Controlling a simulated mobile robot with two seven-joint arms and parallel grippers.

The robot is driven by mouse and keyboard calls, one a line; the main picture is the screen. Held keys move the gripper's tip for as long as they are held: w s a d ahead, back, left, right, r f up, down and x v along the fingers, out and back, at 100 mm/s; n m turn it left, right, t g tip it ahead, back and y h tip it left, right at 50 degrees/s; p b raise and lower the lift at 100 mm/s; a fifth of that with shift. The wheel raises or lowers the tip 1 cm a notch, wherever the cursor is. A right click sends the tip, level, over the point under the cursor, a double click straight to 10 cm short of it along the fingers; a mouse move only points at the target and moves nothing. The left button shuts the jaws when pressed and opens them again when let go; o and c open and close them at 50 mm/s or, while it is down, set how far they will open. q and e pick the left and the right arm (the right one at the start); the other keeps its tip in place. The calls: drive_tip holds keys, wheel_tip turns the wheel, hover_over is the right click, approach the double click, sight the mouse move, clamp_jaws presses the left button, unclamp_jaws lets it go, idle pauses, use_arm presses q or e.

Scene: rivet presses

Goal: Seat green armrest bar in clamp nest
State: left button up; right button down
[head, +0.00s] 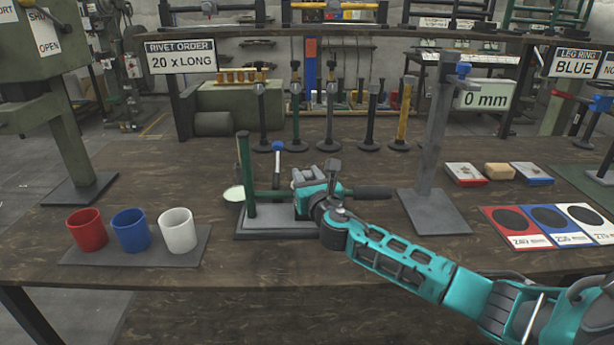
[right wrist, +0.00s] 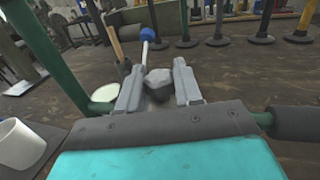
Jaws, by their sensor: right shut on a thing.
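The green armrest bar (head: 268,195) lies roughly level, with a black grip (head: 372,192) at its right end. The grip also shows at the right of the right wrist view (right wrist: 298,122). An upright green post (head: 245,172) stands at the bar's left end, above a grey base plate (head: 262,236). My right gripper (head: 307,176) is over the bar's middle and shut on it; its palm hides the held stretch. A grey block (right wrist: 158,82) shows between its fingers. I cannot make out the clamp nest or whether the bar touches it. My left gripper is out of view.
Red (head: 87,229), blue (head: 131,229) and white (head: 178,230) cups stand at left. A grey post on a plate (head: 435,211) stands close right of the grip. A blue-headed tool (head: 278,150) and a pale round dish (head: 234,194) are behind. Colored cards (head: 514,240) lie right.

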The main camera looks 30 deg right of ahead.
drive_tip(key=shift+f, duration=0.1)
drive_tip(key=c, duration=0.8)
unclamp_jaws()
drive_tip(key=shift+o, duration=0.6)
drive_tip(key=p+v, duration=0.1)
drive_tip(key=v, duration=1.2)
drive_tip(key=shift+f, duration=0.1)
